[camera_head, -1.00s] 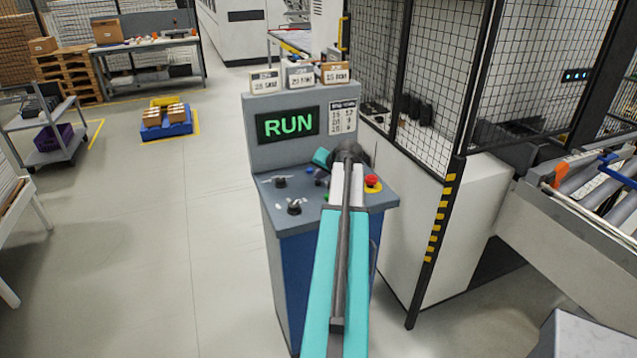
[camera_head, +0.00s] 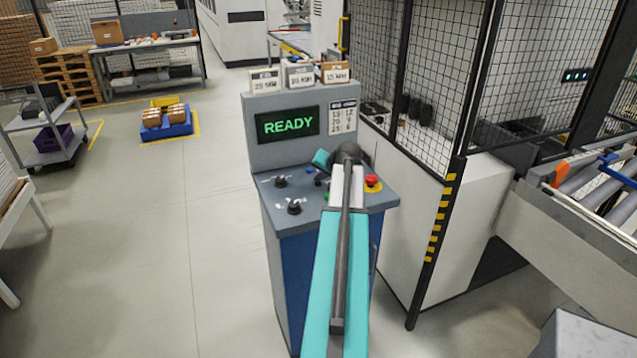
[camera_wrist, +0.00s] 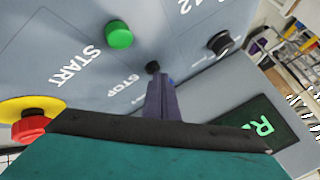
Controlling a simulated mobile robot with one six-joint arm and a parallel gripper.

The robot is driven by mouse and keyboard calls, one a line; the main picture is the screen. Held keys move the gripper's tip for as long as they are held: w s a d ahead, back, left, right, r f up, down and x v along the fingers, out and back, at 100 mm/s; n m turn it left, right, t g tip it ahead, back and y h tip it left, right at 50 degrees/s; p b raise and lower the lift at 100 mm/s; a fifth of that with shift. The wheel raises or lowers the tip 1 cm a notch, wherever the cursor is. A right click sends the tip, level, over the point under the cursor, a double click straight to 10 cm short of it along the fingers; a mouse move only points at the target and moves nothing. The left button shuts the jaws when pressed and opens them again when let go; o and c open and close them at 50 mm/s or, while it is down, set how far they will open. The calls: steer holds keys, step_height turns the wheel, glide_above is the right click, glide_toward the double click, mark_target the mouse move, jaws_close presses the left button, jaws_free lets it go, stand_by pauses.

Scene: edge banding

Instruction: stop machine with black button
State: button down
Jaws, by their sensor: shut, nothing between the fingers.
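The control panel (camera_head: 268,200) stands in the middle of the head view, and its screen (camera_head: 287,124) reads READY. In the wrist view a small black button (camera_wrist: 152,67) sits beside the STOP label. My gripper (camera_wrist: 161,80) is shut and empty, with its fingertips right at that button. I cannot tell whether they touch it. The green START button (camera_wrist: 118,35) lies to its upper left. In the head view my arm covers much of the button area, and the black button cannot be made out.
A red mushroom button on a yellow base (camera_head: 372,182) is close to the right of my arm; it also shows in the wrist view (camera_wrist: 30,126). Black knobs (camera_head: 294,206) stand on the panel's left. A mesh fence (camera_head: 430,110) rises at the right. The left floor is open.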

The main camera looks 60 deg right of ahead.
steer(key=shift+r, duration=0.1)
stand_by(0.4)
steer(key=shift+r+p, duration=0.35)
steer(key=shift+r, duration=0.4)
steer(key=shift+r+p, duration=1.15)
steer(key=shift+r, duration=1.35)
